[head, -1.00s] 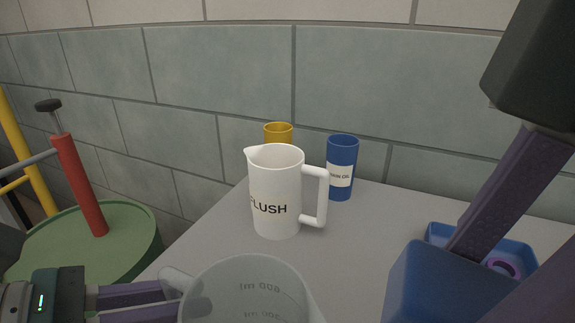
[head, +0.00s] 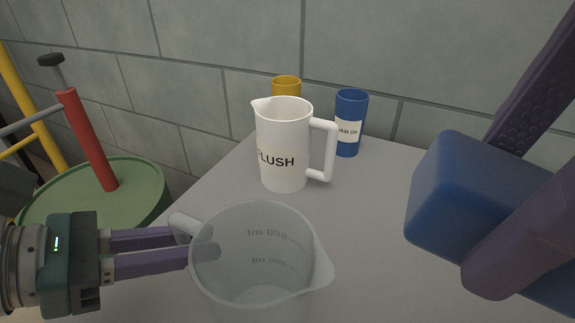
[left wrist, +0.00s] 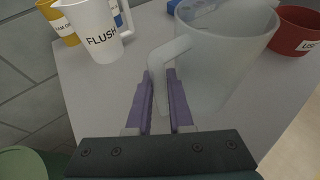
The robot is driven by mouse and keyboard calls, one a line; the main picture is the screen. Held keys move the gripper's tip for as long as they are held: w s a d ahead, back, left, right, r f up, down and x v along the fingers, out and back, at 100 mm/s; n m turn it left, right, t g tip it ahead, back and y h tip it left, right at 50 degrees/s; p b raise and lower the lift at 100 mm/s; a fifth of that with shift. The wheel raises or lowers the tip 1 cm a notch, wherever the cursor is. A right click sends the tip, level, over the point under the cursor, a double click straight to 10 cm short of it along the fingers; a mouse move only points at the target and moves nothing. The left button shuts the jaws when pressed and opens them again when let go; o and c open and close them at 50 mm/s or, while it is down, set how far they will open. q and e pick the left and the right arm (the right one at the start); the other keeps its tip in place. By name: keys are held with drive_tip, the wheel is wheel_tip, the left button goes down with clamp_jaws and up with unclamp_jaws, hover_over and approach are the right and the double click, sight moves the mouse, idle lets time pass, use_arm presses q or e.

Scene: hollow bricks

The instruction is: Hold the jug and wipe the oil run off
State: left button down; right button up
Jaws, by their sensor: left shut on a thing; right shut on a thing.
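The clear jug (head: 262,262) with millilitre marks stands upright or nearly so at the front of the grey table, its spout toward the right. My left gripper (head: 196,245) is shut on the jug's handle, which also shows in the left wrist view (left wrist: 168,62). I cannot tell whether the jug's base touches the table. My right gripper (head: 487,205) is shut on a blue block (head: 445,185), like a sponge, held right of the jug and apart from it. No oil run can be made out on the jug.
A white FLUSH jug (head: 283,150), a blue labelled cup (head: 350,105) and a yellow cup (head: 287,84) stand behind. A red-brown cup (left wrist: 297,30) shows in the left wrist view. A green drum (head: 130,195) is left. Table between jug and block is clear.

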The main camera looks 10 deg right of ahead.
use_arm(q)
drive_tip(key=c, duration=0.7)
unclamp_jaws()
drive_tip(key=shift+c, duration=0.2)
drive_tip(key=v, duration=1.2)
use_arm(e)
drive_tip(key=shift+r, duration=0.1)
